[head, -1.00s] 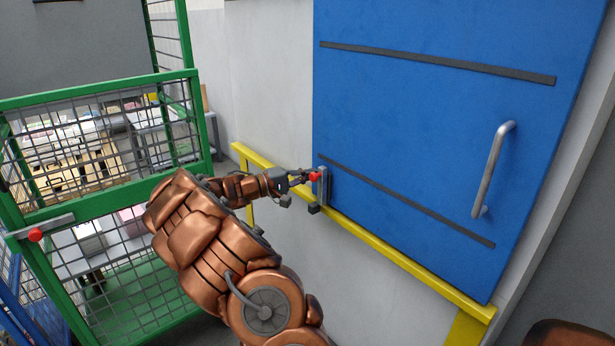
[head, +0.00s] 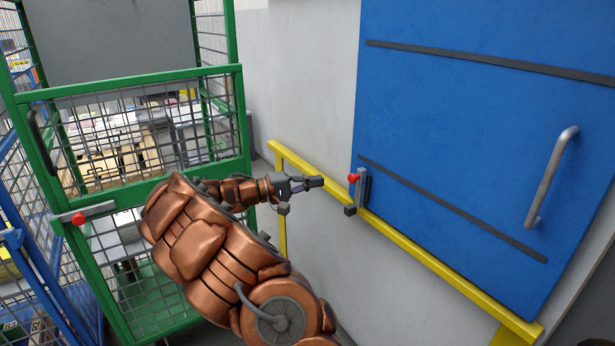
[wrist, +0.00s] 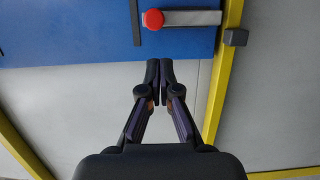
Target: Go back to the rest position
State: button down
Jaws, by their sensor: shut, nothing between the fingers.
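My gripper (head: 314,182) is shut and empty in the head view, a short way left of the latch on the blue door. In the wrist view my gripper (wrist: 159,72) has its fingertips together, below the latch. The latch is a grey metal bar (head: 363,186) with a red knob (head: 353,178); it also shows in the wrist view as a grey bar (wrist: 190,18) with a red knob (wrist: 153,19). The gripper and the latch are apart. My copper-coloured arm reaches out from the bottom middle of the head view.
The blue door (head: 470,130) has a metal handle (head: 553,175) on the right. A yellow rail (head: 430,258) runs below it along the wall. A green mesh cage (head: 130,88) with its own red-knobbed latch (head: 79,218) stands left, close to my arm. A blue mesh frame (head: 48,268) is at far left.

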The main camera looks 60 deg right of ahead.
jog(key=s+a+r+t+y+p, duration=0.3)
jog(key=s+a+r+y+p, duration=0.3)
jog(key=a+r+p, duration=0.65)
jog(key=s+a+r+n+t+y+p, duration=0.2)
jog(key=a+p, duration=0.3)
jog(key=a, duration=0.7)
jog(key=s+a+r+n+t+y+p, duration=0.2)
jog(key=s+a+n+y+p, duration=0.1)
jog(key=a, duration=1)
jog(key=s+a+r+n+t+y+p, duration=0.2)
jog(key=a+p, duration=0.5)
jog(key=a, duration=0.5)
jog(key=s+y, duration=0.1)
jog(key=s, duration=0.1)
jog(key=shift+s+a+r+n+t, duration=0.25)
jog(key=shift+s+r+n+t, duration=0.05)
jog(key=shift+s+n, duration=0.1)
jog(key=shift+d, duration=0.1)
